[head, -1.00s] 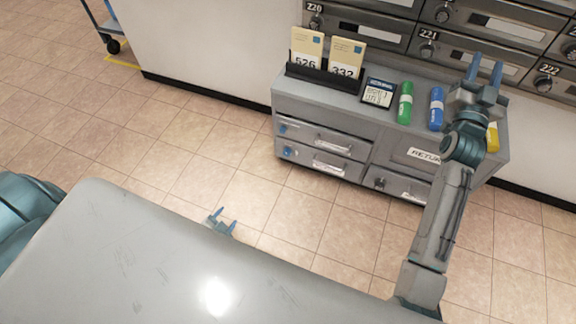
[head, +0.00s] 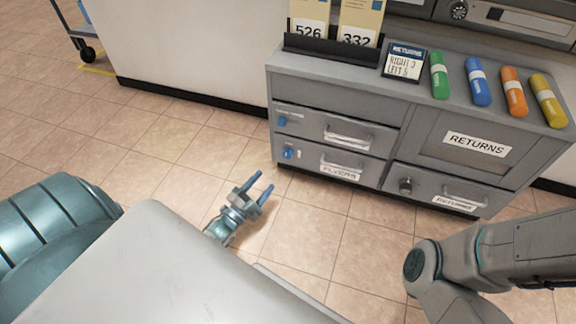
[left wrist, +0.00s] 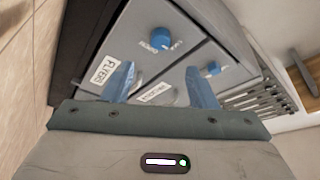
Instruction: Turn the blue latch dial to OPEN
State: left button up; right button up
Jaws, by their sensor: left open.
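Two blue latch dials sit on the left drawers of a grey cabinet (head: 340,100). The upper dial (head: 282,120) is on the upper drawer; the lower dial (head: 288,153) is on the drawer labelled FLYERS (head: 340,172). In the left wrist view the FLYERS drawer's dial (left wrist: 162,40) is ahead of the fingers, with small unreadable words beside it; the other blue dial (left wrist: 211,70) is to its right. My left gripper (head: 262,184) is open and empty, apart from the dials, below and left of the lower one in the head view. My right gripper is out of view.
A grey-black knob (head: 405,186) is on the right lower drawer. Tiled floor (head: 190,150) is clear at left.

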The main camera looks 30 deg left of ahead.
aim_at(286, 156)
pick_arm(q)
jog(key=b+x, duration=0.4)
jog(key=x, duration=0.5)
jog(key=shift+w, duration=0.15)
jog(key=shift+w+d+r+b, duration=0.1)
jog(key=shift+w+r+b, duration=0.15)
jog(key=shift+w, duration=0.35)
jog(key=c, duration=1)
